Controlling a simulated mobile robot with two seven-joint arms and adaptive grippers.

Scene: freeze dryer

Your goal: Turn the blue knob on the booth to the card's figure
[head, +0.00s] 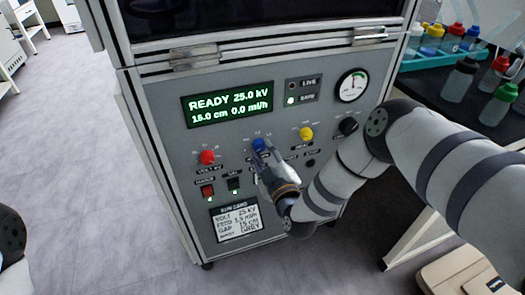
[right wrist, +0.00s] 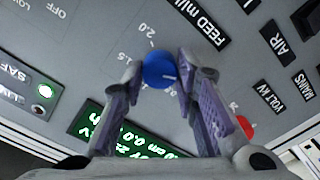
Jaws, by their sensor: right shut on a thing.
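The booth's control panel (head: 175,130) faces me. Its blue knob (head: 258,145) sits below the display, with small scale marks around it. My right gripper (head: 262,155) is shut on the blue knob. The run card (head: 236,222), low on the panel, appears to read 25 kV, feed 1.5 ml/h, gap 15 cm and GREY. My left gripper is not in view.
The display (head: 228,103) reads READY, 25.0 kV, 15.0 cm, 0.0 ml/h. A red knob (head: 207,157), a yellow knob (head: 306,133) and a black knob (head: 348,126) flank the blue one. A gauge (head: 352,86) is above right. Bottles (head: 459,80) stand on a bench at right.

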